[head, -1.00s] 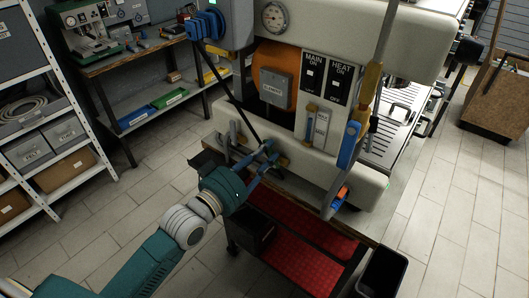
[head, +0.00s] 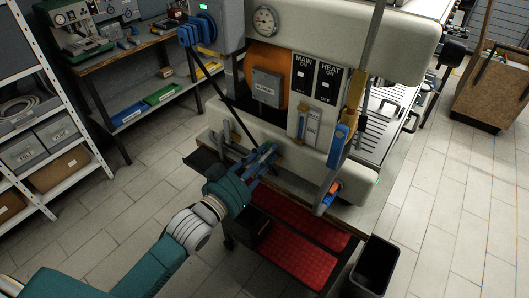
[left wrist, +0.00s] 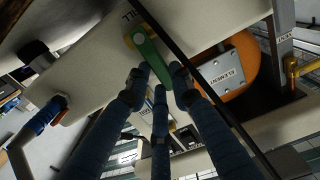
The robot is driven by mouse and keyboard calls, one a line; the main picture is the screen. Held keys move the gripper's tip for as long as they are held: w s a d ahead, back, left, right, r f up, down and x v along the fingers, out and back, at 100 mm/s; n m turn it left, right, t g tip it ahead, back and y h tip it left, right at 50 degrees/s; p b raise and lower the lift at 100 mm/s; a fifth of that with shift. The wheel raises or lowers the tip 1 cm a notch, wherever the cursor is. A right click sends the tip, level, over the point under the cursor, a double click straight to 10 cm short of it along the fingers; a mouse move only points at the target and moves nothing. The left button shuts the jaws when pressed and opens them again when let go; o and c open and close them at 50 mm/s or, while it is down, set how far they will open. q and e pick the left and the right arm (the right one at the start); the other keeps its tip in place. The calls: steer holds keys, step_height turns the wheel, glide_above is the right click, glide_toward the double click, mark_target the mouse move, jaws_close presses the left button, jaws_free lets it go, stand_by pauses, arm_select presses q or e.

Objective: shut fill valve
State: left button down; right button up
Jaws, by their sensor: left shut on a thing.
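The fill valve shows in the left wrist view as a green lever (left wrist: 151,53) on a brass body, beside a partly cut-off label on the pale boiler casing. The lever runs down from its pivot between the blue fingers of my left gripper (left wrist: 160,80). The fingers are shut on it. My right gripper does not show.
A valve with a blue lever (head: 338,146) and brass body stands to the right. A second blue-handled part (head: 325,199) hangs below it. A dark bar slants down close to my left gripper. A black bin (head: 374,268) stands on the floor, right of the red shelf (head: 300,255).

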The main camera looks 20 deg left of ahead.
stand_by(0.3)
arm_select(q)
steer(key=c, duration=1.5)
jaws_free()
steer(key=v, duration=1.2)
steer(key=shift+r, duration=0.1)
